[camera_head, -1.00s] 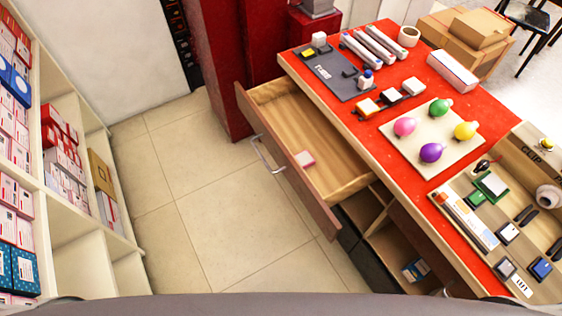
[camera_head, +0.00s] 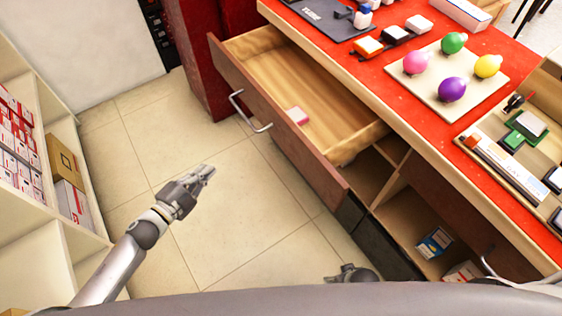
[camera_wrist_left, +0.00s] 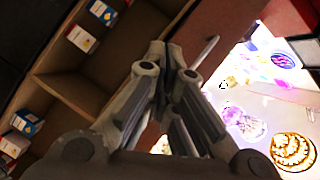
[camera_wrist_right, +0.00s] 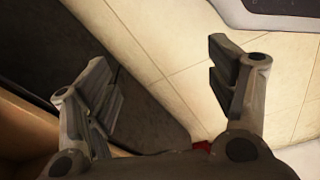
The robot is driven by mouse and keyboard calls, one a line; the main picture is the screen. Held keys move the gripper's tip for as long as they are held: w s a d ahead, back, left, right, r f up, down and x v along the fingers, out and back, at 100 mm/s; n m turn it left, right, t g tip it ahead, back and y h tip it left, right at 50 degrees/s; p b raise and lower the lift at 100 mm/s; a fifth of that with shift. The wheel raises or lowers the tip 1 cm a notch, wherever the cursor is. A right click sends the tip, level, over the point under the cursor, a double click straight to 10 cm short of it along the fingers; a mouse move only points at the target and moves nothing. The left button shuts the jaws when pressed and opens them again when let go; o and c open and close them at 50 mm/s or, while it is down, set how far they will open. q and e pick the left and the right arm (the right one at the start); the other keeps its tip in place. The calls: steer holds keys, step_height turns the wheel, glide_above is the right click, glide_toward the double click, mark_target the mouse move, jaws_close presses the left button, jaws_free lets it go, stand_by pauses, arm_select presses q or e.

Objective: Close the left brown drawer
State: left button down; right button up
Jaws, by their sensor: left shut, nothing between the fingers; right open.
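The left brown drawer (camera_head: 276,136) stands pulled out from the red-topped counter in the head view. It has a metal bar handle (camera_head: 247,112) on its front and a small pink-and-white block (camera_head: 297,116) inside. My left gripper (camera_head: 207,171) is shut and empty. It is over the tiled floor, in front of the drawer and apart from its front. It also shows in the left wrist view (camera_wrist_left: 177,60). My right gripper (camera_wrist_right: 165,80) is open and empty in the right wrist view. Only a small part of it shows at the bottom of the head view, low beside the counter.
White shelves (camera_head: 60,230) with boxes stand at the left. The tiled floor (camera_head: 240,220) between is clear.

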arm_select(q)
steer(key=s+d+r+m+g+h+b, duration=0.1)
steer(key=s+d+r+m+h+b, duration=0.15)
steer(key=d+m+h+b, duration=0.2)
steer(key=m+g+h+b, duration=0.2)
steer(key=m+g, duration=0.1)
steer(key=m, duration=0.3)
glide_toward(290, 144)
steer(key=p+x, duration=0.1)
steer(key=x, duration=0.6)
steer(key=shift+d, duration=0.15)
arm_select(e)
steer(key=w+f, duration=0.2)
steer(key=f, duration=0.1)
steer(key=shift+w+a, duration=0.15)
